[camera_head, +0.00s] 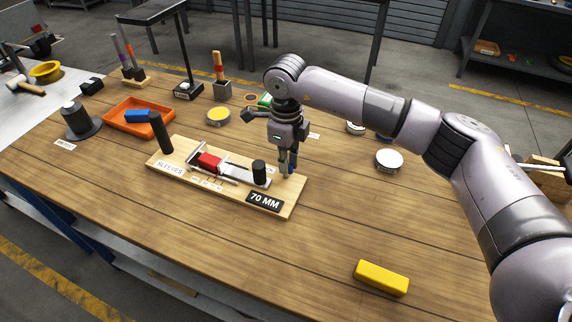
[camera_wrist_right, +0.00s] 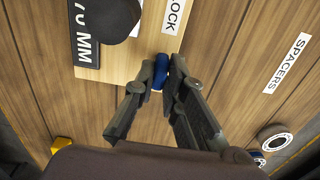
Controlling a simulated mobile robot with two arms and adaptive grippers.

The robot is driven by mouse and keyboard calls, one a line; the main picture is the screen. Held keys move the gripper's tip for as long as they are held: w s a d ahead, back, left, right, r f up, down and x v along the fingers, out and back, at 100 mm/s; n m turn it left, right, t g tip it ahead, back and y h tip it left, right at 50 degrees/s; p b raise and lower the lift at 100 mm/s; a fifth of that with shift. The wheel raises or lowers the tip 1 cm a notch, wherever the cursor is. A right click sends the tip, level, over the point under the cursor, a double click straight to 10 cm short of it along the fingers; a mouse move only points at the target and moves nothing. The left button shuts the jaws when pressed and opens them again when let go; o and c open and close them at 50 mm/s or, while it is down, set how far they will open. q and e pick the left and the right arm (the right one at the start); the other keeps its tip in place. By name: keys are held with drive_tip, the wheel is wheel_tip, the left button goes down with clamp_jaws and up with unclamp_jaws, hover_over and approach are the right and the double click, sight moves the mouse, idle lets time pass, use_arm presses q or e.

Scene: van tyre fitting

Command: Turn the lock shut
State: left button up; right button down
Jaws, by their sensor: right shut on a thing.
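The lock is a blue knob (camera_wrist_right: 161,72) on the end of a wooden board, beside a label reading LOCK (camera_wrist_right: 174,14) in the wrist view. My right gripper (camera_wrist_right: 162,76) is shut on the blue knob, with a fingertip on each side. In the head view my right gripper (camera_head: 287,170) points down at the right end of the wooden board (camera_head: 226,196), and its fingers mostly hide the knob. The board carries a metal slide with a red block (camera_head: 209,161) and a black knob (camera_head: 259,172). My left gripper is not in view.
A 70 MM plate (camera_head: 264,201) lies at the board's front edge. A black post (camera_head: 160,133) stands at its left end. An orange tray (camera_head: 139,129) is behind. A yellow block (camera_head: 381,278) lies front right. The table between is clear.

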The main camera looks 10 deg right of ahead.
drive_tip(key=shift+w, duration=0.1)
idle(0.5)
drive_tip(key=c, duration=1.6)
unclamp_jaws()
drive_tip(key=shift+c, duration=0.2)
wheel_tip(320, 180, up, 12)
